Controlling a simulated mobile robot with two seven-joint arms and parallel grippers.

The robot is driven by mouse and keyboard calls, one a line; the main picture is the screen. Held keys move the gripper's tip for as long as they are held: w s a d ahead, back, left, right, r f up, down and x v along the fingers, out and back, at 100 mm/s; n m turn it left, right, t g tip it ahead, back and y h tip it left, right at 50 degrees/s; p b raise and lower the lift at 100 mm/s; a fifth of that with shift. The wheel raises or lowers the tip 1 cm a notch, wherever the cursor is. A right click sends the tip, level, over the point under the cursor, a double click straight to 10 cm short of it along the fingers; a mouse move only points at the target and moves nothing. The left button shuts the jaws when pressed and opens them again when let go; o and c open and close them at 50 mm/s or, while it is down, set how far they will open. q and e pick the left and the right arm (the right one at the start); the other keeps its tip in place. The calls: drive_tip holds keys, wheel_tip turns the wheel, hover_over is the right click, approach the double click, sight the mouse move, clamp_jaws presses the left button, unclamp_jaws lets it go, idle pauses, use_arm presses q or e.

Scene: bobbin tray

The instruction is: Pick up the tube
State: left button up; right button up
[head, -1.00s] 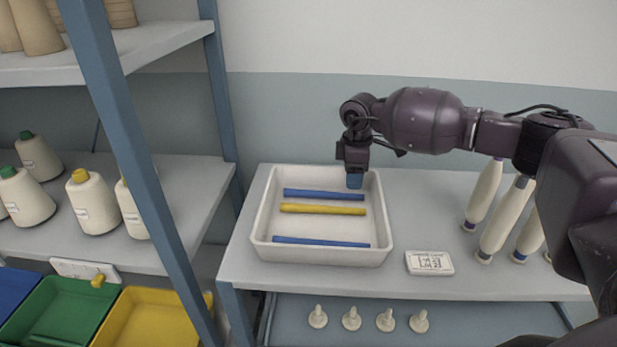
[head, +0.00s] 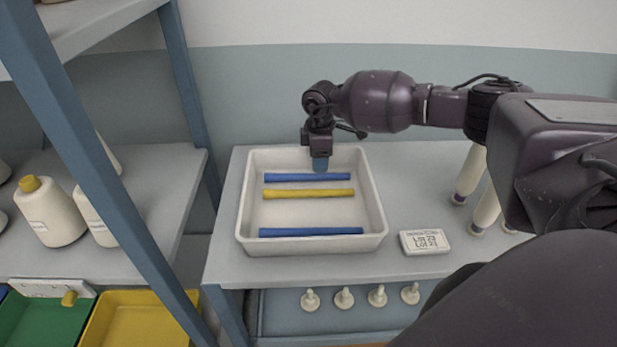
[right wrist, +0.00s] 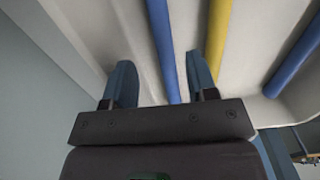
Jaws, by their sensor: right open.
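A far blue tube (head: 293,178), a yellow tube (head: 308,193) and a near blue tube (head: 310,232) lie crosswise in a white tray (head: 318,246). My right gripper (head: 320,165) points down over the far blue tube, right of its middle. In the right wrist view the open fingers (right wrist: 161,75) stand on either side of that blue tube (right wrist: 163,45), with nothing gripped. The yellow tube (right wrist: 219,35) is close by the right finger, and the near blue tube (right wrist: 295,60) is farther right. My left gripper is not in view.
A white label block (head: 424,242) sits right of the tray. Cream bobbins (head: 470,172) stand at the right, partly behind my arm. A blue shelf post (head: 95,165) stands left, with yarn cones (head: 50,212) behind it. Several pegs (head: 344,298) line the lower shelf.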

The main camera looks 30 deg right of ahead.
sight(308, 177)
drive_tip(key=f, duration=0.4)
drive_tip(key=shift+s+d, duration=0.2)
drive_tip(key=shift+s, duration=0.2)
drive_tip(key=shift+f, duration=0.5)
clamp_jaws()
